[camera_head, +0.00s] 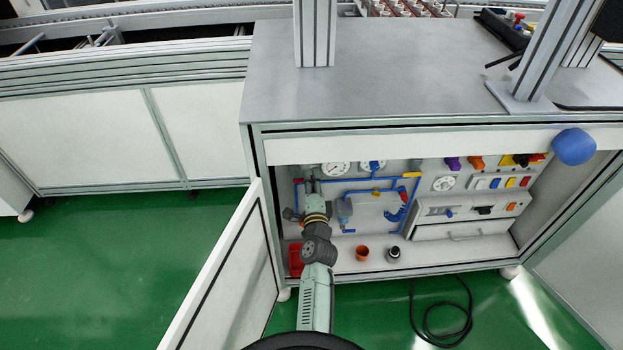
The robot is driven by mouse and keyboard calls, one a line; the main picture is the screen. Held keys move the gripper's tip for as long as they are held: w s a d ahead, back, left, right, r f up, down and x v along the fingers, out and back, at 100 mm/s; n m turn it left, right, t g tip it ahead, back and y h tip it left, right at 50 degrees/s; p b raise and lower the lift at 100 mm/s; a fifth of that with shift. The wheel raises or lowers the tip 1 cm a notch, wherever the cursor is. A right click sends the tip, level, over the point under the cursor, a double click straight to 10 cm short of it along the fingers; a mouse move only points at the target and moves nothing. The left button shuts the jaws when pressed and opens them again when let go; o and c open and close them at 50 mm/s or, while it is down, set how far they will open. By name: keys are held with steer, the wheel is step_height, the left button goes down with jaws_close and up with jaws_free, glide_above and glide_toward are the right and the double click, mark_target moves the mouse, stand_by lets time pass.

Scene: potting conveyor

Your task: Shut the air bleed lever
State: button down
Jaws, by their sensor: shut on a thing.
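My gripper (313,184) reaches into the open cabinet, at the upper left of the panel by the blue pipework (348,180). It is shut on a small part there, which appears to be the air bleed lever; the fingers hide this part, so its angle cannot be told. A small red part (298,181) shows just left of the fingers. A yellow handle (411,174) and a blue-handled part (396,214) sit on the pipework to the right, apart from my gripper.
The open white door (222,270) stands close left of my arm. A red block (296,260), an orange cup (362,253) and a dark round fitting (393,253) are on the cabinet floor. A control box (465,212) is at right. A black cable (441,325) lies on the green floor.

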stand_by(0.4)
steer(key=c, duration=1.6)
jaws_free()
steer(key=s, duration=0.7)
steer(key=shift+s, duration=0.25)
